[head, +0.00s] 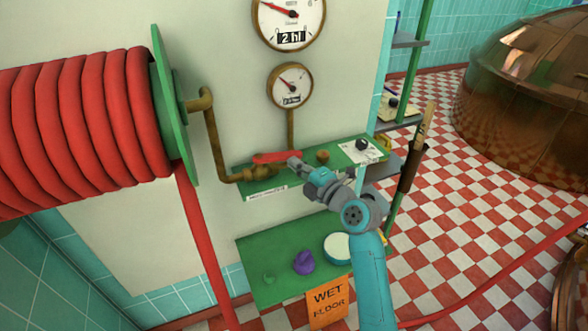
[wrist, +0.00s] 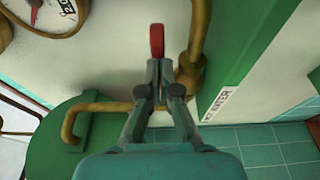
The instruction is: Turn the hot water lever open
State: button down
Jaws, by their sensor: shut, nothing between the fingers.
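The red lever (head: 276,157) sits on the brass pipe valve at the left of the upper green shelf, lying nearly level in the head view. In the wrist view the red lever (wrist: 157,40) shows end-on, just beyond my fingertips. My gripper (head: 292,161) comes from the right, its tips by the lever's right end. In the wrist view my gripper (wrist: 158,66) is shut with its fingertips together and nothing between them. I cannot tell whether the tips touch the lever.
A brass pipe (head: 211,130) runs from the red hose reel (head: 80,125) to the valve. Gauges (head: 290,85) hang above. An orange wet floor sign (head: 328,303) hangs there.

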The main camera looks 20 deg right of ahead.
jog(key=shift+w+d, duration=0.35)
jog(key=shift+w, duration=0.25)
jog(key=shift+w+d, duration=0.35)
jog(key=shift+w, duration=0.2)
jog(key=shift+r, duration=0.1)
